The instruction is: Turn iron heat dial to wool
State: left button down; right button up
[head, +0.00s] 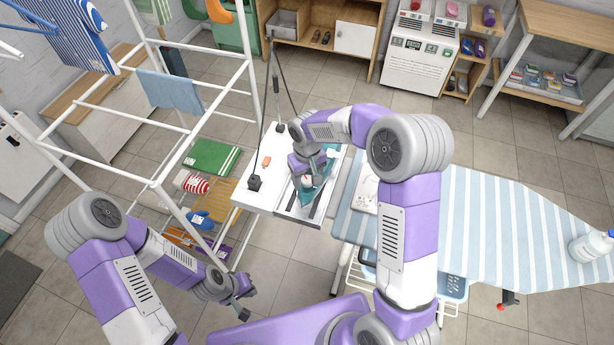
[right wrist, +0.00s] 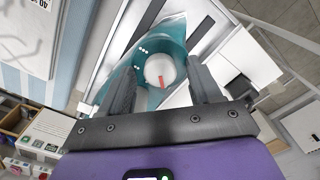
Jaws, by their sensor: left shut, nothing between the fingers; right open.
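The teal iron (head: 312,193) lies on a white stand with dark rails, mostly under my right gripper in the head view. In the right wrist view, the iron (right wrist: 138,62) carries a round white heat dial (right wrist: 160,69) with a red mark pointing toward the lower edge of the picture. My right gripper (right wrist: 162,78) is open, with its two dark fingers on either side of the dial and a gap visible around it. No setting labels are readable. My left gripper (head: 245,304) is shut and empty, low over the floor, well away from the iron.
The striped ironing board (head: 480,215) stands right of the white stand (head: 250,190), with a white bottle (head: 590,246) at its far end. A white drying rack (head: 160,125) with towels is on the left. Open floor lies around my left gripper.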

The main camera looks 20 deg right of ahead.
jog(key=c, duration=1)
jog(key=shift+c, duration=0.2)
